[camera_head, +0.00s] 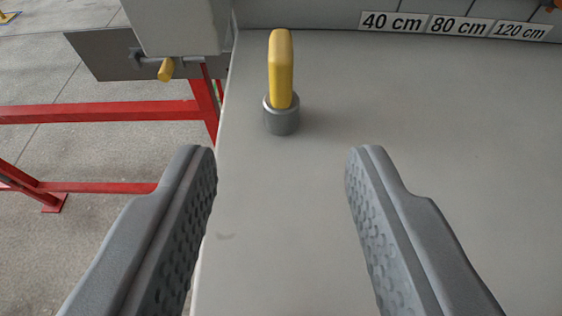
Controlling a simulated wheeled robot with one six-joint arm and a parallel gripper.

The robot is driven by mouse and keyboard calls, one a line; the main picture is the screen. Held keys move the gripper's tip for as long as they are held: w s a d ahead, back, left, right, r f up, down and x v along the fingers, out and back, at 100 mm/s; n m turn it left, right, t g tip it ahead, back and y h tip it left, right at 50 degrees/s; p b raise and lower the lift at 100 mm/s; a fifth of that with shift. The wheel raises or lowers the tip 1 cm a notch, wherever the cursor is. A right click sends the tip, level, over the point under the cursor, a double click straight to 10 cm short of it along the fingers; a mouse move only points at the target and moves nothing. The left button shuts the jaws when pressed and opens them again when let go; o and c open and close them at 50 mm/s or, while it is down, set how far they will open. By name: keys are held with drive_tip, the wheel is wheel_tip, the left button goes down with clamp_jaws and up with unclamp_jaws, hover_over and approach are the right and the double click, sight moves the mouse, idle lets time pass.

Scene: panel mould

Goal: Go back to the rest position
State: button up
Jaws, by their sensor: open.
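My gripper (282,160) is open, with its two grey textured fingers wide apart and nothing between them. A yellow-handled piece (281,68) stands upright in a grey metal socket (282,118) on the grey panel surface, beyond the fingertips. The fingers are apart from it.
Labels reading 40 cm (392,22), 80 cm (457,27) and 120 cm (521,31) are on the raised back edge. A red frame (100,112) and a grey box (175,25) with a small yellow knob (166,69) are at left. The panel surface (430,120) right of the socket is clear.

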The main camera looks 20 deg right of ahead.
drive_tip(key=shift+a, duration=0.1)
drive_tip(key=s+a+r+n+t+y, duration=0.1)
drive_tip(key=s+a+r+t+y, duration=0.1)
drive_tip(key=s+a, duration=0.6)
drive_tip(key=s+a+r+n+t+y, duration=0.1)
drive_tip(key=s+a+r+n+t, duration=0.1)
drive_tip(key=s+a, duration=0.6)
drive_tip(key=s, duration=0.5)
drive_tip(key=shift+a+y, duration=0.25)
drive_tip(key=shift+y, duration=0.15)
